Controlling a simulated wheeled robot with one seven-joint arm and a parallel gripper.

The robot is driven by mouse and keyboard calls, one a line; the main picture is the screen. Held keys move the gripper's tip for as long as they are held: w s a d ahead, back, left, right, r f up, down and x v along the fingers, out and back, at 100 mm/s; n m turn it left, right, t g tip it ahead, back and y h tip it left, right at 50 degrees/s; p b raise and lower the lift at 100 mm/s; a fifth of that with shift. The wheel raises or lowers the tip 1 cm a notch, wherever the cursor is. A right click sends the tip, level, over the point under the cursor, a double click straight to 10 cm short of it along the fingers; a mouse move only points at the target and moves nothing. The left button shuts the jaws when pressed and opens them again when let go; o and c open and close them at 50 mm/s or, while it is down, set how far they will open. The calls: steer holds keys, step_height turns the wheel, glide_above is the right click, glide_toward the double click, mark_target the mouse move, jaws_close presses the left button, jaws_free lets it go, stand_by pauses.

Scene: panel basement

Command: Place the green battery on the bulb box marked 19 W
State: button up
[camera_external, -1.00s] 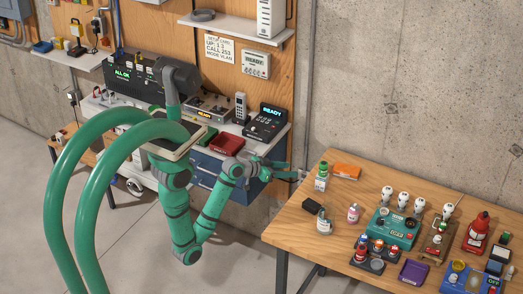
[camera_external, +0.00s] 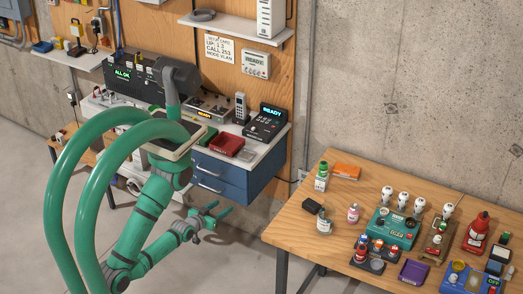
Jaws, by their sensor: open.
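My gripper (camera_external: 224,210) is open and empty in the external view. It is low over the floor, in front of the blue drawer cabinet and left of the wooden table. I cannot pick out the green battery or a bulb box marked 19 W; any markings are too small to read. Several small red and blue cylinders (camera_external: 379,246) stand in a dark holder on the table.
The blue drawer cabinet (camera_external: 222,177) with a red bin (camera_external: 227,145) stands by the wall. Floor between cabinet and table is clear.

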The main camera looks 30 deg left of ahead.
steer(key=s+a+r+y, duration=0.1)
steer(key=s, duration=0.6)
steer(key=shift+s+r, duration=0.4)
